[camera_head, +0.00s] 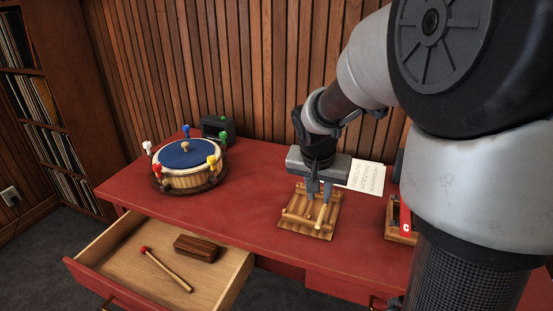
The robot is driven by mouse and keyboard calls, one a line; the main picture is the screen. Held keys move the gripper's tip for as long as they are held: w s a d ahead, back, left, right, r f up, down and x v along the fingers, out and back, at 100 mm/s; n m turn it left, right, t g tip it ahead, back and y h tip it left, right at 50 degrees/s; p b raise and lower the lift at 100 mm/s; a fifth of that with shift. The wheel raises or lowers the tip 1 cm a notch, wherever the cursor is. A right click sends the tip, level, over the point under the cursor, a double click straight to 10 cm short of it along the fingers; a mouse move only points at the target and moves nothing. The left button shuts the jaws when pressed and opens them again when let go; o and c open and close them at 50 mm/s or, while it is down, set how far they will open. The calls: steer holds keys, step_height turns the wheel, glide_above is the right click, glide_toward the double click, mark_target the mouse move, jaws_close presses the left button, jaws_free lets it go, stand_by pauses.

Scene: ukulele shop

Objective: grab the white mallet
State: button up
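The white mallet (147,147) stands upright at the left rim of a round drum with a blue top (183,154), on the left of the desk. Only its white head and a short part of its stick show clearly. My gripper (319,194) is far to the right of it, pointing down over a small wooden rack (296,224). Its two fingers are apart. A pale wooden stick (321,216) lies on the rack just below the fingers; I cannot tell whether they touch it.
Blue, green, yellow and red mallets stand around the drum. A dark box (212,126) is behind it. An open drawer (116,253) holds a red-headed mallet (166,270) and a wooden block (197,248). Paper (368,178) lies behind the rack. The red desk (232,215) is clear between drum and rack.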

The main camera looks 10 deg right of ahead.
steer(key=b, duration=0.3)
glide_above(319, 222)
steer(key=s+a, duration=0.1)
steer(key=s, duration=0.1)
step_height(319, 222, down, 10)
steer(key=x, duration=0.3)
steer(key=b+x, duration=0.1)
steer(key=x, duration=0.1)
steer(key=shift+a+f, duration=0.1)
steer(key=shift+a, duration=0.15)
steer(key=shift+c, duration=0.3)
jaws_close()
